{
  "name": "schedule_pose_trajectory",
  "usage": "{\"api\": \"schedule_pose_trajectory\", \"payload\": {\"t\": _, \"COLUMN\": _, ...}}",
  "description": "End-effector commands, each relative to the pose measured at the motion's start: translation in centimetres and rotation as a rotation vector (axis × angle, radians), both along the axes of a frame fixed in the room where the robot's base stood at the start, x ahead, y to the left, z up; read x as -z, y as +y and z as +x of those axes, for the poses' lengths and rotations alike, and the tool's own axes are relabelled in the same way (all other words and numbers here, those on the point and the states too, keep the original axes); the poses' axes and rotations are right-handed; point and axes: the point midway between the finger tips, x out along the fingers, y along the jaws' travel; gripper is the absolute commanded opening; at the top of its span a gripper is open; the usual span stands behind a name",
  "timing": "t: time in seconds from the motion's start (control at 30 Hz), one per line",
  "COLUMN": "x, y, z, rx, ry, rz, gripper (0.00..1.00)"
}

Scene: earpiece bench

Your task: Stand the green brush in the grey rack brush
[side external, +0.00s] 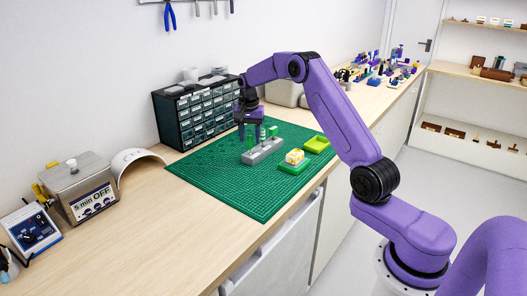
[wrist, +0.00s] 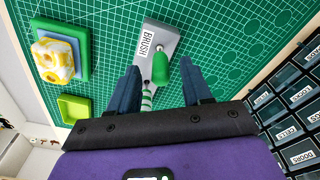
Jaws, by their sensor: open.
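The grey rack (wrist: 153,35), labelled BRUSH, lies on the green mat; it also shows in the side view (side external: 263,152). A green brush (wrist: 160,70) with a rounded solid green end stands at the rack, between my gripper's fingers in the wrist view. A green-and-white striped piece (wrist: 147,97) shows just below it; I cannot tell if it belongs to the same brush. In the side view, my gripper (side external: 249,137) is over the rack, pointing down, its fingers apart. How far the brush sits in the rack is hidden.
A yellow-and-white block (wrist: 52,60) sits on a green and blue base beside the rack. A lime tray (wrist: 74,108) lies near it. A dark drawer cabinet (side external: 195,112) stands behind the mat. The mat's near left part (side external: 225,185) is clear.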

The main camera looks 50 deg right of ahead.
Motion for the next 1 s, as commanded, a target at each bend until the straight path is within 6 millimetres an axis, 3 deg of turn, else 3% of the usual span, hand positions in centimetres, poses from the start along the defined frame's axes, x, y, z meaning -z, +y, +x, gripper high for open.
{"api": "schedule_pose_trajectory", "payload": {"t": 0.17, "x": -2.2, "y": 0.1, "z": 0.0, "rx": 0.000, "ry": -0.005, "rz": -0.002, "gripper": 0.49}}
{"api": "schedule_pose_trajectory", "payload": {"t": 0.7, "x": -13.3, "y": 0.9, "z": -0.4, "rx": 0.000, "ry": -0.006, "rz": -0.001, "gripper": 0.49}}
{"api": "schedule_pose_trajectory", "payload": {"t": 1.0, "x": -16.5, "y": 1.1, "z": -0.6, "rx": -0.001, "ry": -0.003, "rz": -0.001, "gripper": 0.49}}
